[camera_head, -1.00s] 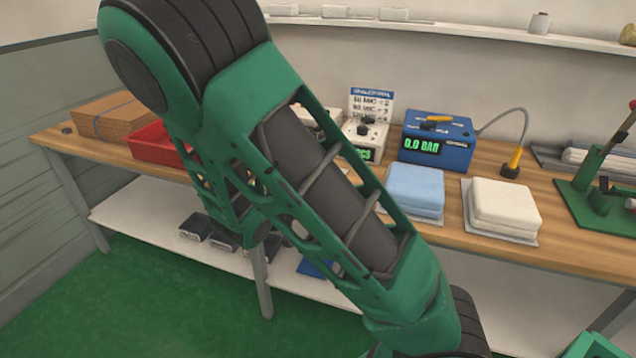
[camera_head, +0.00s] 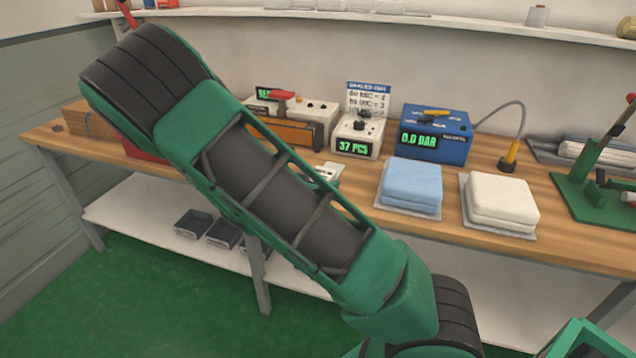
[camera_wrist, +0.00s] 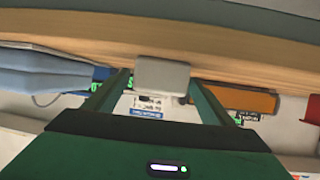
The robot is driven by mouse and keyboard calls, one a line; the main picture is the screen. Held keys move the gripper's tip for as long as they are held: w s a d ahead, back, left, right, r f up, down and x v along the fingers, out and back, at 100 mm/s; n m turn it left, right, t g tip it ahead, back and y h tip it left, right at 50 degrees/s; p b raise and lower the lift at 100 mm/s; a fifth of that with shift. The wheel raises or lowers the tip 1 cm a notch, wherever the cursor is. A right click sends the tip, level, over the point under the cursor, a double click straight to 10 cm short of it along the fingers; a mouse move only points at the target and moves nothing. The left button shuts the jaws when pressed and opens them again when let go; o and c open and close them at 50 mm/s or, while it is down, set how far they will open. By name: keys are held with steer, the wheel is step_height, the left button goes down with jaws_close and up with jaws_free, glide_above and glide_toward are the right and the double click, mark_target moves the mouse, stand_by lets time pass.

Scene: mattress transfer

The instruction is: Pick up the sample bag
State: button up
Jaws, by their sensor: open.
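My gripper (camera_wrist: 160,85) shows in the wrist view, its two green fingers spread apart. A pale grey block (camera_wrist: 162,75) shows between the fingertips, in front of the bench edge. I cannot tell whether it touches the fingers or what it is. No thing is clearly recognisable as the sample bag. In the head view my green arm crosses the middle and hides part of the bench, and my gripper is not clearly visible there. A small whitish thing (camera_head: 327,171) shows partly behind the arm near the counter.
The wooden bench (camera_head: 400,222) holds a counter (camera_head: 356,134) reading 37 PCS, a blue pressure box (camera_head: 436,135) reading 0.0 BAR, a blue pad stack (camera_head: 411,185) and a white pad stack (camera_head: 500,203). A green lever press (camera_head: 595,190) stands right. Dark bins (camera_head: 222,234) sit on the lower shelf.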

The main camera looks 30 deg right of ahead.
mark_target(331, 171)
steer(key=shift+x, duration=1.55)
steer(key=shift+r, duration=0.1)
steer(key=c, duration=1.2)
steer(key=shift+c, duration=0.2)
